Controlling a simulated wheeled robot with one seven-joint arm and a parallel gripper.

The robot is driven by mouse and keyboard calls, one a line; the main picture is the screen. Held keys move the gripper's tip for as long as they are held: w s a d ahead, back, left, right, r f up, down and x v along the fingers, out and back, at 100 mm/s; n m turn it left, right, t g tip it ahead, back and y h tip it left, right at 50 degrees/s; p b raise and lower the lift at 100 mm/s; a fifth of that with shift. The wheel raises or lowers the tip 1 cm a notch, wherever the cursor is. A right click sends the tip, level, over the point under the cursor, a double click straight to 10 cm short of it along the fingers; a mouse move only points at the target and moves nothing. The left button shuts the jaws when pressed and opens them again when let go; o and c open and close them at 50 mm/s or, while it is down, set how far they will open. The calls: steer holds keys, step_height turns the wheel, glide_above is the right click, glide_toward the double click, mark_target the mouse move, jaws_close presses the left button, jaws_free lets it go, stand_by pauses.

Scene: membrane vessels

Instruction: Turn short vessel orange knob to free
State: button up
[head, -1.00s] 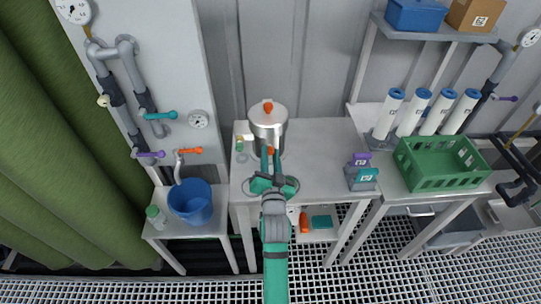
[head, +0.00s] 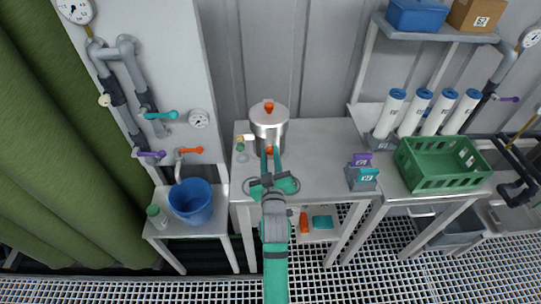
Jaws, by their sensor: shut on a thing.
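The short vessel (head: 268,128) is a silvery steel pot standing upright at the back left of the middle table. An orange knob (head: 268,107) is on top of its lid. A second orange knob (head: 269,150) is low on the vessel's front side. My gripper (head: 269,157) reaches in from the front, with its green fingers on either side of this lower knob and shut on it. The fingers partly cover the knob, so its exact turn angle is hard to tell.
A small fitting with a yellow-green part (head: 240,143) is left of the vessel. Purple and teal blocks (head: 362,172) stand at the table's right. A green crate (head: 440,165) and white cylinders are farther right. A blue bucket (head: 190,202) stands left. The table's middle is clear.

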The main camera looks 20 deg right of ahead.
steer(key=shift+n, duration=1)
steer(key=o, duration=1.1)
steer(key=shift+c, duration=0.2)
steer(key=v, duration=1.1)
